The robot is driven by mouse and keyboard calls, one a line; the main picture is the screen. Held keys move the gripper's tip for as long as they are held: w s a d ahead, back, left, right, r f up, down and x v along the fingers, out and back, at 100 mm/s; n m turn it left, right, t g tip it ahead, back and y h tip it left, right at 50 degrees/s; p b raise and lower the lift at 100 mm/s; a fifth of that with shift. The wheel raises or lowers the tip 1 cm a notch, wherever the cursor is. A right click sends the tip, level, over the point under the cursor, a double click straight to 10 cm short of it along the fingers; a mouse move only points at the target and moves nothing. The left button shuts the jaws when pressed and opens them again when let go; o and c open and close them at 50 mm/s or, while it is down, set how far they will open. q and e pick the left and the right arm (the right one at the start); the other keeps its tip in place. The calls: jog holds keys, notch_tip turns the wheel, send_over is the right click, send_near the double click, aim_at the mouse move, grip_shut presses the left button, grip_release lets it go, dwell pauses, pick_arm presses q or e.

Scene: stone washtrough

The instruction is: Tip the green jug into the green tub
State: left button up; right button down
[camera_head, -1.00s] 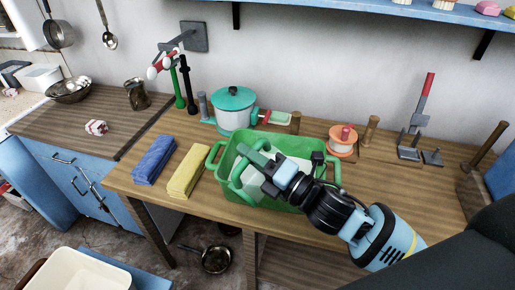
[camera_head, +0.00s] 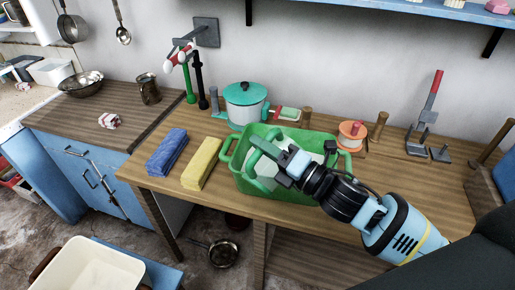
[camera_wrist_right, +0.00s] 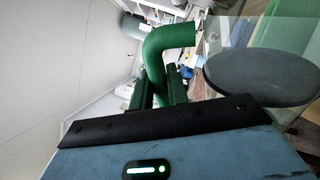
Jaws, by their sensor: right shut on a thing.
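The green tub (camera_head: 310,192) stands on the wooden counter in the middle of the head view. My right gripper (camera_head: 281,166) is over the tub and is shut on the green jug (camera_head: 256,166). The jug's thick green handle shows close up in the right wrist view (camera_wrist_right: 165,42), between the fingers (camera_wrist_right: 160,90). Clear, glassy surfaces and a dark round disc show to its right there. Most of the jug's body is hidden or hard to make out against the tub, so its tilt is unclear. My left gripper is not in view.
Blue (camera_head: 167,152) and yellow (camera_head: 201,163) folded cloths lie left of the tub. A teal-lidded pot (camera_head: 245,105) stands behind it, and an orange-and-white container (camera_head: 351,137) stands behind right. Taps (camera_head: 190,75) rise at the back. The counter right of the tub is partly clear.

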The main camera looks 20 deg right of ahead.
aim_at(256, 158)
jog(key=shift+d, duration=0.1)
jog(key=shift+s+a+n+g, duration=0.3)
jog(key=shift+a+n, duration=0.2)
jog(key=shift+n, duration=0.4)
jog(key=shift+s+a+n, duration=0.15)
jog(key=shift+a+n, duration=0.2)
jog(key=shift+n, duration=0.15)
jog(key=shift+s+a+n+y+p, duration=0.15)
jog(key=shift+a+n+y+p, duration=0.15)
jog(key=shift+n, duration=0.2)
jog(key=shift+s+a+f+n, duration=0.15)
jog(key=shift+a+n, duration=0.05)
jog(key=shift+n, duration=0.2)
jog(key=shift+a+f+g, duration=0.1)
jog(key=shift+f+g, duration=0.1)
jog(key=shift+g, duration=0.1)
jog(key=shift+f, duration=0.1)
jog(key=shift+f+b, duration=0.4)
jog(key=shift+b, duration=0.65)
jog(key=shift+r, duration=0.1)
jog(key=shift+r+b, duration=0.3)
jog(key=shift+b, duration=0.05)
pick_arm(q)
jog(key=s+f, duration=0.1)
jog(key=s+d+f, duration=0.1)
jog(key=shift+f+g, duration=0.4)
